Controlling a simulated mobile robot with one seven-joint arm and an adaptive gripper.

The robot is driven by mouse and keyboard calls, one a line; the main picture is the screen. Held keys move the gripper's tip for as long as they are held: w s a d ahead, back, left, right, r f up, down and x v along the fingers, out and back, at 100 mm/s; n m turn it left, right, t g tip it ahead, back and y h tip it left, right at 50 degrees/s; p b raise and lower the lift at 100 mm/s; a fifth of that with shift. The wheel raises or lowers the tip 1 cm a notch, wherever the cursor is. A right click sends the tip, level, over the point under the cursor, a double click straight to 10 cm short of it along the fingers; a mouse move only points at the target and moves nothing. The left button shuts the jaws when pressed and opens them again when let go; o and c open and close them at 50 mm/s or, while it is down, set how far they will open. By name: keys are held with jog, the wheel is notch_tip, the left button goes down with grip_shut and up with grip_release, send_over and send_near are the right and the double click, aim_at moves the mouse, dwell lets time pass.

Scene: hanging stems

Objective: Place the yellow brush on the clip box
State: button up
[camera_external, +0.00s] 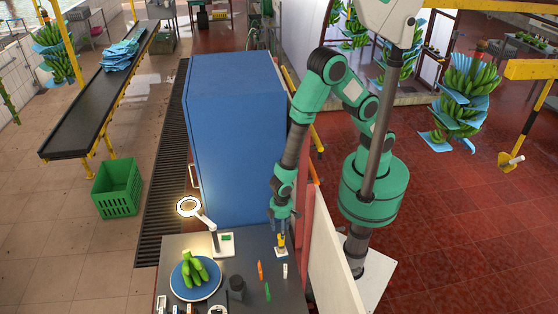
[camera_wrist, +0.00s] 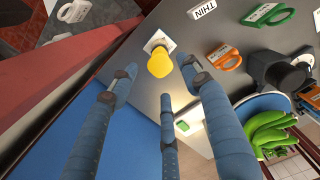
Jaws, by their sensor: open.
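The yellow brush (camera_external: 282,240) stands upright at the back right of the dark table, with a small white square piece (camera_external: 281,253), which may be the clip box, at its lower end. In the wrist view the yellow brush (camera_wrist: 160,64) is seen end-on, over the white square (camera_wrist: 158,42). My gripper (camera_external: 280,230) points down right above the brush. Its blue fingers are spread open, with the brush just beyond and between the tips. I cannot tell whether any finger touches it.
A lit magnifier lamp (camera_external: 189,207) stands to the left, behind a blue plate (camera_external: 178,290) of green bananas. A blue cabinet (camera_external: 235,130) rises behind; a white panel (camera_external: 333,265) borders the right.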

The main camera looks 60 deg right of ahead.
jog(key=shift+r, duration=1.8)
